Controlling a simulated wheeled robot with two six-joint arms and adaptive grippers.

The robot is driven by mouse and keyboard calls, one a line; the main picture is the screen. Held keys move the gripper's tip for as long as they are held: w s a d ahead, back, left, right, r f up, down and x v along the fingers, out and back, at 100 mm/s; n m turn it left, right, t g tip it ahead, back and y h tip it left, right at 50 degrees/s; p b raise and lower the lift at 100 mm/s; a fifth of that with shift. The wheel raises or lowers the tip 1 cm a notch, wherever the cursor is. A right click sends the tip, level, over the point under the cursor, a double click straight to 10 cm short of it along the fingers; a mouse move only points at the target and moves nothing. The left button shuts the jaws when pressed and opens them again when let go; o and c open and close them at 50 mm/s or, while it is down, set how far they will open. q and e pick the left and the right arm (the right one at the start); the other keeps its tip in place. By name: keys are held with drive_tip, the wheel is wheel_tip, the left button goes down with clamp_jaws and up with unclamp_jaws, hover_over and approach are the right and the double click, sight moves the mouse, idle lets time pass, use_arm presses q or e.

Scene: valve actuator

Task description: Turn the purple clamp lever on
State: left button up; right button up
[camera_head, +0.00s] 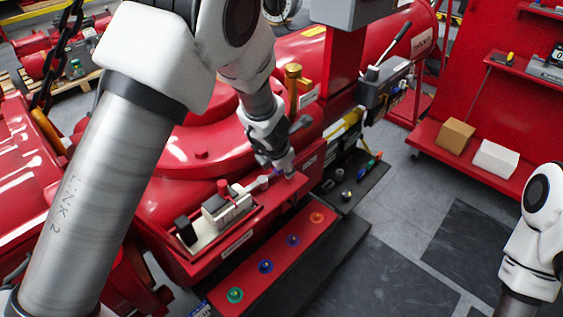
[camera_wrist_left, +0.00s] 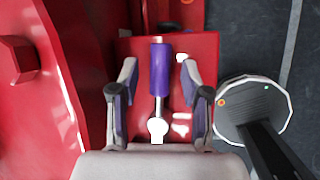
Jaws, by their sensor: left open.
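The purple clamp lever (camera_wrist_left: 160,68) has a purple grip on a metal rod with a bright round end, and lies lengthwise over a red surface in the left wrist view. In the head view a small purple part (camera_head: 262,181) shows on the red ledge, partly hidden by my gripper. My left gripper (camera_wrist_left: 159,76) is open, with one finger on each side of the lever and gaps visible on both sides. In the head view my left gripper (camera_head: 279,166) points down at the ledge. My right arm shows at the right edge, but its gripper is out of view.
A pale block device (camera_head: 227,206) with a red knob stands on the ledge left of the gripper. Below is a red panel (camera_head: 280,258) with several coloured knobs. A brass post (camera_head: 293,85) rises behind the gripper. A red shelf (camera_head: 475,160) holds boxes at right.

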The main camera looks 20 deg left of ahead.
use_arm(q)
drive_tip(key=shift+r, duration=0.1)
drive_tip(key=v, duration=1.2)
drive_tip(key=shift+w, duration=0.1)
